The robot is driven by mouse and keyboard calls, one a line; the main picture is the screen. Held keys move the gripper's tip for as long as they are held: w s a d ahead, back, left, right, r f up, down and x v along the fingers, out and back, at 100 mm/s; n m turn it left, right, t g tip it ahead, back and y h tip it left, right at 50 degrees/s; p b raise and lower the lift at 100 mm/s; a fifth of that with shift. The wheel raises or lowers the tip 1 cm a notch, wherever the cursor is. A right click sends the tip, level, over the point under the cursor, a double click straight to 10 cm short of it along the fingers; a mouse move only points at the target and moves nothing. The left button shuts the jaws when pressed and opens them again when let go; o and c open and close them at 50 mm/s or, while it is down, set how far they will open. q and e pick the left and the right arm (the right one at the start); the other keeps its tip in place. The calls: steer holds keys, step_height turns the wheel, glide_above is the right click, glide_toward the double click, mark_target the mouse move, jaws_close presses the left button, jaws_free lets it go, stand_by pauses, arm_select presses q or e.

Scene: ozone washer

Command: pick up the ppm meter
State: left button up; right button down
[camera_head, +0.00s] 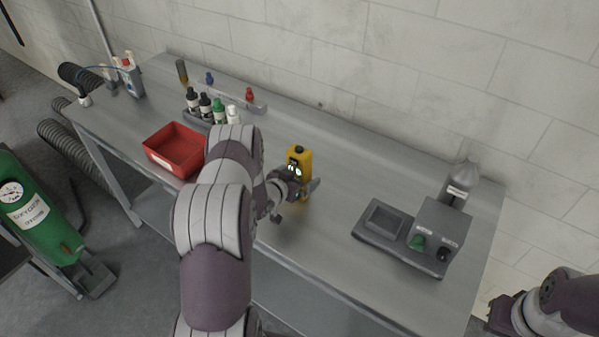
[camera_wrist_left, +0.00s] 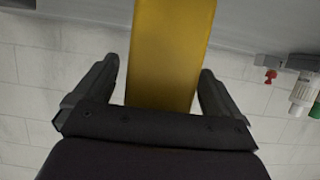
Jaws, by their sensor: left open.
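In the left wrist view the meter's yellow body (camera_wrist_left: 168,60) fills the space between the two open fingers of my left gripper (camera_wrist_left: 160,85), with a gap showing on the left side. The meter's lower part is partly hidden by the gripper in the head view. Part of my right arm shows at the bottom right; its fingers cannot be made out.
A red bin (camera_head: 174,150) and a rack of small bottles (camera_head: 206,107) stand left of the meter. The bench between meter and device is clear.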

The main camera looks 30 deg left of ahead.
arm_select(q)
steer(key=shift+s, duration=0.1)
steer(key=c, duration=1.2)
steer(key=shift+r, duration=0.1)
